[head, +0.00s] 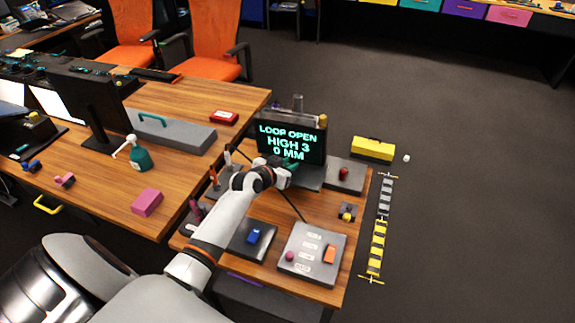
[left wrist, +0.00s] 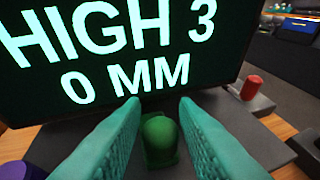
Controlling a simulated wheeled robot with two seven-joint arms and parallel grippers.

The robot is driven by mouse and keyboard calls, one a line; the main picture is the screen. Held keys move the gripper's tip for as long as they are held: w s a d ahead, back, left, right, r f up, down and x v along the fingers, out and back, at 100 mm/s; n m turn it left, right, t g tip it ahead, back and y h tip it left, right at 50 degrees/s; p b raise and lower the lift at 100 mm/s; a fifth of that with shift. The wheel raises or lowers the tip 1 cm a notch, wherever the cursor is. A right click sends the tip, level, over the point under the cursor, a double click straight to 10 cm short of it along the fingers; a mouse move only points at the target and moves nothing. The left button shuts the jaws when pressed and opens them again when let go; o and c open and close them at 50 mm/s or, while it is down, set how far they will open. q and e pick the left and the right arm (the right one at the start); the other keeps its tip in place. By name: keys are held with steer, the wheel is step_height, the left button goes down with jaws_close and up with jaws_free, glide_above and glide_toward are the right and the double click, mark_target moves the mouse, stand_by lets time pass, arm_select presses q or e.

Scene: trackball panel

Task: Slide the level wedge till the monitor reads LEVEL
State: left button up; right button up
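The monitor (head: 291,140) stands at the back of the small wooden table and reads LOOP OPEN, HIGH 3, 0 MM. Its lower lines also fill the left wrist view (left wrist: 125,50). My left gripper (head: 284,176) is just in front of the monitor. In the left wrist view its teal fingers (left wrist: 159,112) are apart, with a rounded green knob (left wrist: 161,142) between and below them. Gaps show beside the knob. The knob sits on or by a grey block; I cannot tell whether this is the level wedge. My right gripper is out of view.
A red knob (head: 344,173) stands on a dark base right of the monitor. A pink block (head: 147,202) lies on the adjoining desk.

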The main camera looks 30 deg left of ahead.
mark_target(297, 177)
arm_select(q)
jaws_close()
steer(key=shift+w+d+r+p, duration=0.15)
steer(key=shift+d+p, duration=0.25)
steer(key=shift+d, duration=0.3)
steer(key=shift+w+d+p, duration=0.15)
steer(key=shift+d+p, duration=0.2)
steer(key=shift+d, duration=0.35)
steer(key=shift+w+d, duration=0.1)
steer(key=shift+d, duration=0.05)
steer(key=shift+o, duration=1.8)
jaws_free()
steer(key=v, duration=1.2)
